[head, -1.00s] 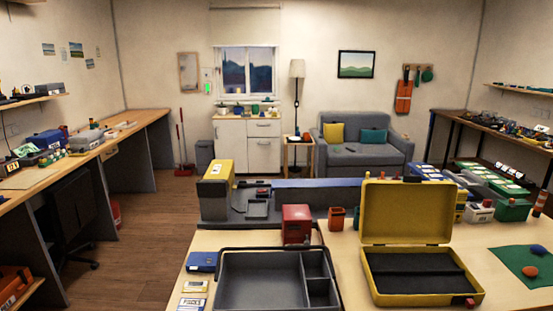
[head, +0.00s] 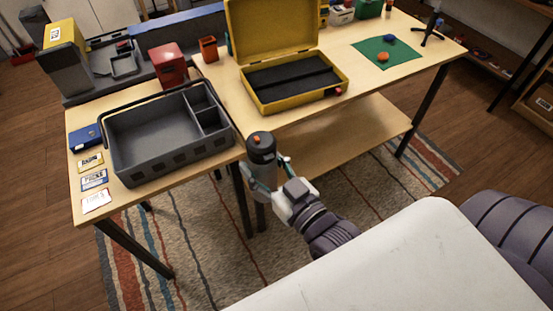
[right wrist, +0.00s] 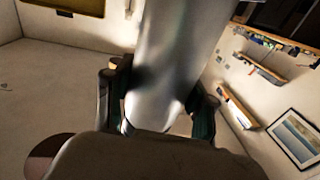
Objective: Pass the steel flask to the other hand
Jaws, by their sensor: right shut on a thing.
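The steel flask (head: 264,179) has a grey metal body and a dark top with a small orange spot. It is upright, in front of the table's front edge with the rug behind and below it in the head view. My right gripper (head: 268,172) is shut around its body. In the right wrist view the shiny flask (right wrist: 172,55) fills the middle, with a dark finger of the right gripper (right wrist: 158,105) on each side. My left gripper is in neither view.
A grey handled tray (head: 150,135) and an open yellow case (head: 290,85) stand on the wooden table (head: 225,85) behind the flask. A blue box (head: 85,137) and cards lie at left. A striped rug (head: 200,235) covers the floor.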

